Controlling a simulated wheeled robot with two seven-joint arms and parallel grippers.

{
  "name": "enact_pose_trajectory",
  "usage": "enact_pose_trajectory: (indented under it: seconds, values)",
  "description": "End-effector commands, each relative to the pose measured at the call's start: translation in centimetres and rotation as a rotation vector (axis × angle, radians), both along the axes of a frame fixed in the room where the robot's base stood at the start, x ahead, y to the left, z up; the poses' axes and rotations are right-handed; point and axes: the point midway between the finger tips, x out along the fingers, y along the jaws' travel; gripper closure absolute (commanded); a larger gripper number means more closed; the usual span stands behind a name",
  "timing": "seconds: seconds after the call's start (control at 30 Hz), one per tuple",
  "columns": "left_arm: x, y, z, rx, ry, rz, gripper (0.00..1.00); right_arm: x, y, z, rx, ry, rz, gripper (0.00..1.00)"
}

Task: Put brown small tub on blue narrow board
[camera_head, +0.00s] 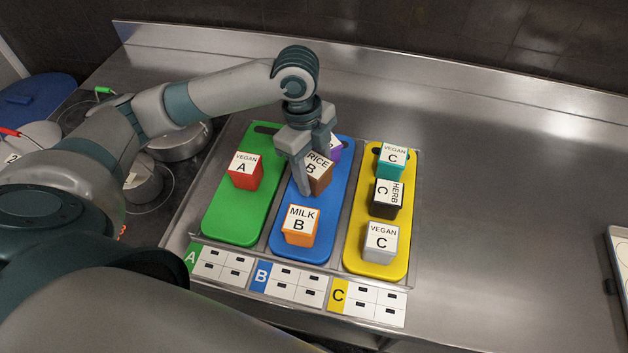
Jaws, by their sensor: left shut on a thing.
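The brown small tub (319,180), with a white lid reading RICE B, is over the middle of the blue narrow board (326,228). My left gripper (308,172) reaches down from above and is shut on the brown tub. I cannot tell whether the tub touches the board. An orange tub (300,226) marked MILK B stands on the near part of the blue board. A purple tub (334,149) stands on its far part, partly hidden behind my gripper. My right gripper is not in view.
A green board (234,219) at left holds a red tub (245,171). A yellow board (377,268) at right holds teal (391,160), black (386,198) and grey (381,242) tubs. Label cards line the front. Pots stand on the hob at left.

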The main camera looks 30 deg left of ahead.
Motion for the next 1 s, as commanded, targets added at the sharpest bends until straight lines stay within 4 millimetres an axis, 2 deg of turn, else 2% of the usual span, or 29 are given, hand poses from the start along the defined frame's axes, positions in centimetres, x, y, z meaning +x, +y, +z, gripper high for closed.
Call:
enact_pose_trajectory:
  seconds: [0.23,0.57,1.0]
  values:
    - [0.0,0.0,-0.4,-0.001,0.002,0.001,0.8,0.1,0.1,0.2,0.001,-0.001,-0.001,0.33]
    - [-0.1,0.0,-3.8,0.0,0.001,0.0,0.8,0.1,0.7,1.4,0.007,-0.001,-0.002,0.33]
    - [0.0,0.0,-4.3,0.0,0.001,0.0,0.8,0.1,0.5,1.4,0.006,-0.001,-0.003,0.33]
